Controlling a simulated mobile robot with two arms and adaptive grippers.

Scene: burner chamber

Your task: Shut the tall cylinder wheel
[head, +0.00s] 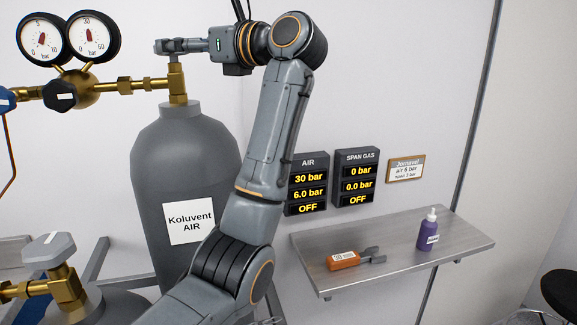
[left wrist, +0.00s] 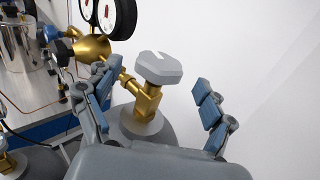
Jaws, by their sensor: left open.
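The tall grey cylinder (head: 185,185) bears a label reading "Koluvent AIR" and has a brass valve (head: 178,88) on top. Its wheel (left wrist: 160,68) is a grey, many-sided knob with a pale mark, seen in the left wrist view. In the head view the wheel is largely hidden by my left gripper (head: 168,46), which is level with the valve top. In the left wrist view my left gripper (left wrist: 154,76) is open, with one finger on each side of the wheel. Gaps show between both fingers and the wheel. My right gripper is in neither view.
Two gauges (head: 68,38) and a dark knob (head: 60,95) sit left of the valve. A shorter cylinder's wheel (head: 48,250) is at lower left. The AIR display (head: 308,183) reads 30 bar, 6.0 bar, OFF.

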